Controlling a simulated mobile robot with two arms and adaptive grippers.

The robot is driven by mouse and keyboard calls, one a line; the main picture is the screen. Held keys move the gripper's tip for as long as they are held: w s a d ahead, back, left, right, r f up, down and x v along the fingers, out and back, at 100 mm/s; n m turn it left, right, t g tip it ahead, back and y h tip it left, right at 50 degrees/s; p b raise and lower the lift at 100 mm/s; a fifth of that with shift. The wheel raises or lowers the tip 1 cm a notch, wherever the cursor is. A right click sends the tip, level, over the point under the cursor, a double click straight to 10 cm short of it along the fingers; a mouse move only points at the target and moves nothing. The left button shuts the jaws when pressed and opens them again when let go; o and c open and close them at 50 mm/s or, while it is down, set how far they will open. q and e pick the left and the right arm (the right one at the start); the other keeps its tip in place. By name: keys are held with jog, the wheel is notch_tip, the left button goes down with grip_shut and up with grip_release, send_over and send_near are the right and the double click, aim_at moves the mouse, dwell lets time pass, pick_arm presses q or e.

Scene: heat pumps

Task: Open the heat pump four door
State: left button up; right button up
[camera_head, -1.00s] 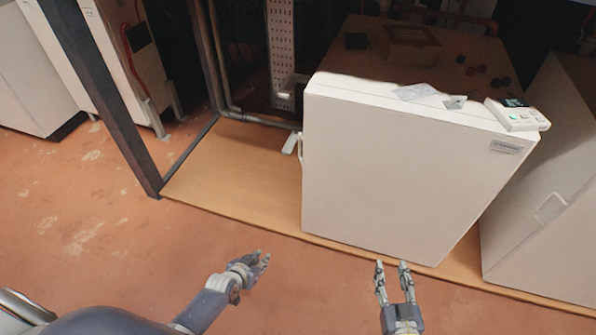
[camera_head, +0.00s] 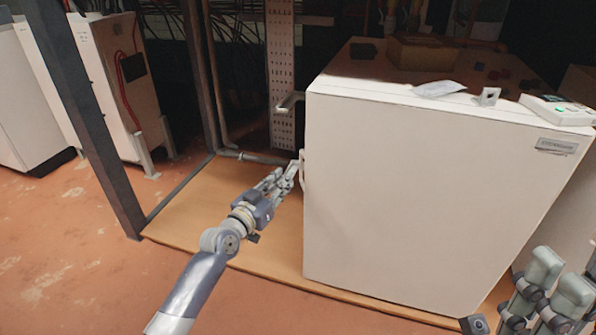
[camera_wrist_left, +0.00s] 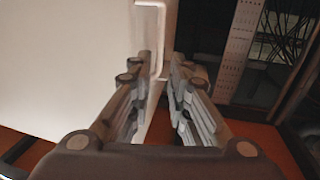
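The white heat pump (camera_head: 430,200) stands in front of me on a wooden platform, its door shut. A thin pale handle (camera_head: 302,172) sits on its left edge. My left gripper (camera_head: 287,177) is at this edge, fingertips by the handle. In the left wrist view, the handle (camera_wrist_left: 161,30) runs down between the two parted fingers (camera_wrist_left: 162,68); whether they touch it is unclear. My right gripper (camera_head: 556,278) is at the lower right, fingers apart and empty, in front of the heat pump's right side.
A control box (camera_head: 558,110), a paper (camera_head: 438,89) and a small bracket (camera_head: 489,96) are on the unit's top. A dark post (camera_head: 85,120) stands at left. The wooden platform (camera_head: 190,215) is bare left of the unit. Another white unit (camera_head: 120,85) stands behind left.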

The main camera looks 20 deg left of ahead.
aim_at(300, 163)
pick_arm(q)
jog(key=b+x, duration=0.3)
jog(key=x, duration=0.6)
jog(key=shift+w+d+f, duration=0.1)
grip_shut()
